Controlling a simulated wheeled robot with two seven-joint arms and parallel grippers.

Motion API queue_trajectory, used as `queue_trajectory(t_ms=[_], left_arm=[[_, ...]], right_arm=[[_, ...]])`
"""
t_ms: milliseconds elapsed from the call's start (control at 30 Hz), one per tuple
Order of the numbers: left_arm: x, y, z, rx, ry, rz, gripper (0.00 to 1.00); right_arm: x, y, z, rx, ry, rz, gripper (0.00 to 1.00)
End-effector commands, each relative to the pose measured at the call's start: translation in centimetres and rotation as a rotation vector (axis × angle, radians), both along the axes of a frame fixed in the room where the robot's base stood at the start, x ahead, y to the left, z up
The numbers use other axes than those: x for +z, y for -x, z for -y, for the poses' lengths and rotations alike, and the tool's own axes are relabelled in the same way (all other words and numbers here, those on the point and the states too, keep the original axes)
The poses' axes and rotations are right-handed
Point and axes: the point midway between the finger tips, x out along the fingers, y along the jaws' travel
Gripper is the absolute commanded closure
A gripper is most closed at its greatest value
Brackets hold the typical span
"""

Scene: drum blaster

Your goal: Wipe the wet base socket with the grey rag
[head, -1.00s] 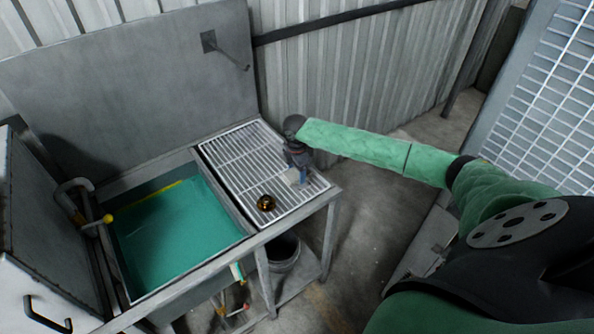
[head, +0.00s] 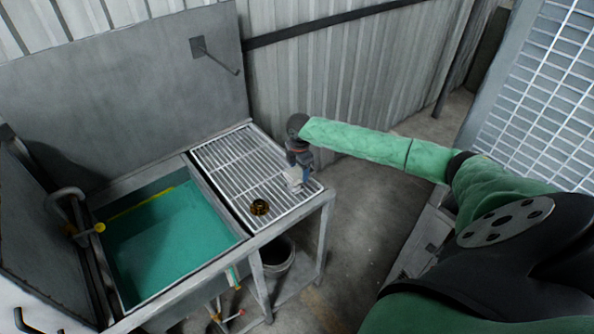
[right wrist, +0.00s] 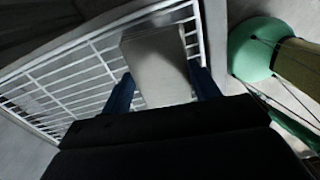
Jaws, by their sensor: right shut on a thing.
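A grey-white block-like piece (head: 293,178), seemingly the grey rag, is in my right gripper (head: 297,184). The gripper is shut on it, over the right part of a wire rack (head: 228,163). In the right wrist view the grey piece (right wrist: 158,65) sits between the two blue fingers, with rack bars behind it. A small round dark and amber thing (head: 259,207) lies near the rack's front edge, left of the gripper and apart from it. It may be the base socket; I cannot tell whether it is wet. My left gripper is not in view.
A basin of green liquid (head: 165,240) lies left of the rack, with a pipe and yellow knob (head: 99,228) at its left edge. A grey panel (head: 120,95) stands behind. A bucket (head: 275,262) stands under the rack.

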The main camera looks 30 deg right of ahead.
Motion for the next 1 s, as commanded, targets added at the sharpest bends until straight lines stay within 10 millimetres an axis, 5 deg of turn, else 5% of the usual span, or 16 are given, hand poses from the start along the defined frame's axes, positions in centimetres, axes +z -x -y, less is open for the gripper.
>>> queue_trajectory(t_ms=[367,1000], left_arm=[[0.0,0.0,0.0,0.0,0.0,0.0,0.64],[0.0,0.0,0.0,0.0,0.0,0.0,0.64]], right_arm=[[0.8,0.0,0.0,0.0,0.0,0.0,0.57],[5.8,0.0,0.0,0.0,0.0,0.0,0.57]])
